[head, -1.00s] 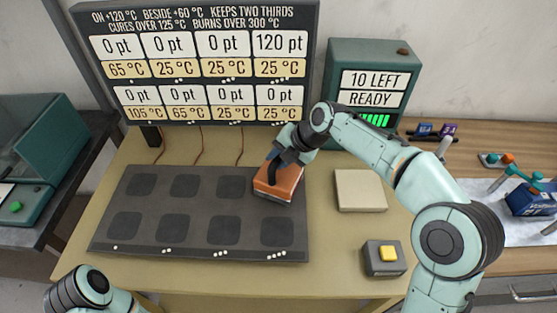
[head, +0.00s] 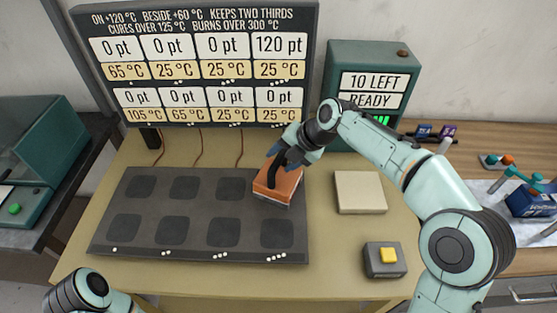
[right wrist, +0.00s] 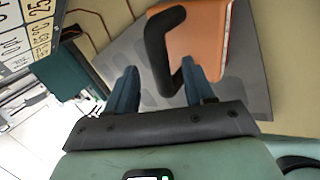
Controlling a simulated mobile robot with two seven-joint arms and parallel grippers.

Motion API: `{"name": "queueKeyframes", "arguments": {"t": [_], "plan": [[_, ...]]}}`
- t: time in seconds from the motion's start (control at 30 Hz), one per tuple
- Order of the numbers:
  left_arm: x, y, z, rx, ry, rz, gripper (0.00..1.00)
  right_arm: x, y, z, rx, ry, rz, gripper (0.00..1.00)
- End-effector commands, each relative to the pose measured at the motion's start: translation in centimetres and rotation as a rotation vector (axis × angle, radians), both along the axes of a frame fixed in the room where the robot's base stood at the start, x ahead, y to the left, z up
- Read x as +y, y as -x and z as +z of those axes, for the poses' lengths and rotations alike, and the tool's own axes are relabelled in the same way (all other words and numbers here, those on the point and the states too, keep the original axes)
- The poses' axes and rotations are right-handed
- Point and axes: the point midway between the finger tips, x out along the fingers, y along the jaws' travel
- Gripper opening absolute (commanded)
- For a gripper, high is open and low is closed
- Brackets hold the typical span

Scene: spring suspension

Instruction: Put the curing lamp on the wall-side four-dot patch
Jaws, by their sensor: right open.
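The curing lamp (head: 277,186) is an orange block with a pale lower edge and a black handle. It sits flat on the far, wall-side patch of the right-hand, four-dot column of the dark mat (head: 240,252), hiding that patch. My right gripper (head: 284,163) is at the handle, its fingers apart. In the right wrist view, my right gripper (right wrist: 160,80) is open, with part of the black handle (right wrist: 158,50) between its fingers and the orange lamp body (right wrist: 200,40) beyond. My left arm shows at the bottom left; its gripper is out of view.
The wall-side display (head: 200,70) reads 120 pt and 25 °C in its top right cell. A green box (head: 372,90) reads "10 LEFT" and "READY". A beige pad (head: 360,191) and a yellow-button box (head: 385,259) stand right of the mat. The other mat patches are bare.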

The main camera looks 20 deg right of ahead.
Motion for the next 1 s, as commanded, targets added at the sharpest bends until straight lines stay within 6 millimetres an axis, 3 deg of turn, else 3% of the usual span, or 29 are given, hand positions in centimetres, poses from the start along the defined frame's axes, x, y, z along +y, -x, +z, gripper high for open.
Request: {"name": "queueKeyframes", "arguments": {"t": [0.2,0.43,1.0], "plan": [[0.0,0.0,0.1,0.0,0.0,0.0,0.43,-2.2,1.7,4.2,-0.006,0.001,-0.002,0.53],[0.0,-0.1,0.3,-0.001,0.0,0.0,0.43,-3.7,2.9,7.1,-0.003,0.0,-0.001,0.53],[0.0,-0.1,0.3,-0.002,0.001,0.0,0.43,-4.0,3.3,7.9,0.0,0.0,0.001,0.53]]}}
